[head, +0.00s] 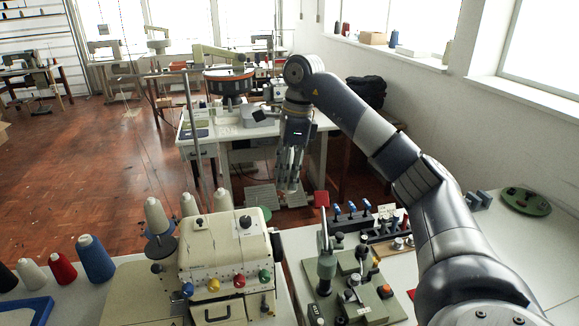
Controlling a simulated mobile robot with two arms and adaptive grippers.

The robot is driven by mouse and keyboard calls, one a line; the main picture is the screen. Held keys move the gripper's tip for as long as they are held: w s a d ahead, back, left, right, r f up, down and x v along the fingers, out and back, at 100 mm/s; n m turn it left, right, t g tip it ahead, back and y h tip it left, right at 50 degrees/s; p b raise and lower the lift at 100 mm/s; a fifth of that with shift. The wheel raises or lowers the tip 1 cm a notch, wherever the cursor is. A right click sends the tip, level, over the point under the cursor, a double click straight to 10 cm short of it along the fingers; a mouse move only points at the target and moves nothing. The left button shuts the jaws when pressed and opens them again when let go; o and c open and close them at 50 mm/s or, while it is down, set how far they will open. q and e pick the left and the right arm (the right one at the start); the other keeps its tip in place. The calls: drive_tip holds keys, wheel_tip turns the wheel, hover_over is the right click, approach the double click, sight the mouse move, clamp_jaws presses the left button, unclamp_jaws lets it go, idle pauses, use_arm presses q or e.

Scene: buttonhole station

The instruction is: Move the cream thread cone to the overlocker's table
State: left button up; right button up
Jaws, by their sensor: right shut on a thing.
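My right gripper (291,180) hangs fingers down in mid-air, in front of the white sewing table at the back. It is shut on a narrow pale thing, which looks like the cream thread cone but is mostly hidden by the fingers. The cream overlocker (225,260) stands at the front, left of the middle, on its pale table (130,290). The gripper is beyond the overlocker and to its right, well clear of it. Another cream cone (31,276) stands on the table at the left. My left gripper is not in view.
Several pale cones (157,216) stand on the overlocker's thread stand. A blue cone (95,258), a red cone (62,268) and a blue tray (28,312) are on the table at the left. A green buttonhole fixture (352,285) stands right of the overlocker.

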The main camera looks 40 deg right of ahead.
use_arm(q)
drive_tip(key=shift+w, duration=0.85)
use_arm(e)
drive_tip(key=s+a+f+n+g, duration=0.1)
drive_tip(key=s+a+f+n, duration=0.3)
drive_tip(key=a+n, duration=0.4)
drive_tip(key=s+a+f+n+h, duration=0.1)
drive_tip(key=s+a+f+n, duration=0.4)
drive_tip(key=a+n, duration=0.3)
drive_tip(key=s+a+f+n+g, duration=0.1)
drive_tip(key=s+a+f+n, duration=0.3)
drive_tip(key=a+n, duration=0.4)
drive_tip(key=shift+s+a+f+n+g, duration=0.15)
drive_tip(key=shift+s+a+n+g, duration=0.2)
drive_tip(key=shift+s+n, duration=0.35)
drive_tip(key=shift+s+d, duration=0.1)
drive_tip(key=shift+d, duration=0.05)
